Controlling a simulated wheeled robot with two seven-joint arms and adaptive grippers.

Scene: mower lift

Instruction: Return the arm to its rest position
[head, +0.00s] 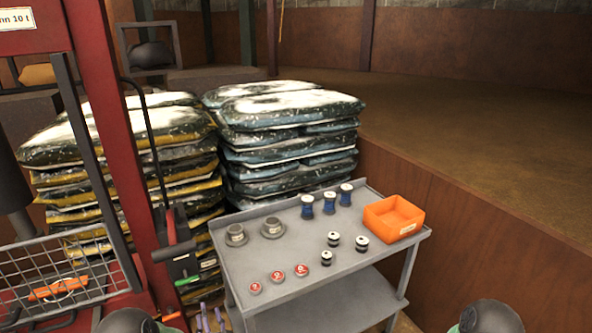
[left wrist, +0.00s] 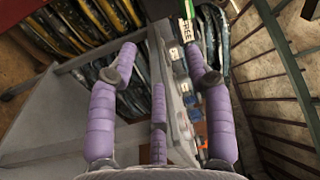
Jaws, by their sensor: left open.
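My left gripper (head: 209,321) shows at the bottom edge of the head view as purple fingertips, just left of the grey cart. In the left wrist view, its purple fingers (left wrist: 162,52) are spread wide with nothing between them. A black lever with a red grip (head: 174,247) is on the red lift post, above and left of the fingertips in the head view. A tag reading "FREE" (left wrist: 190,30) shows beyond the fingers in the left wrist view. Most of my left arm is out of the head view. My right gripper is not in view.
The grey cart (head: 238,262) holds cans, spools, round parts and an orange bin (head: 393,218). Stacked bags (head: 290,140) stand behind it. The red lift post (head: 115,150) and a wire basket (head: 70,265) are at left. A brown wooden wall (head: 450,235) runs along the right.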

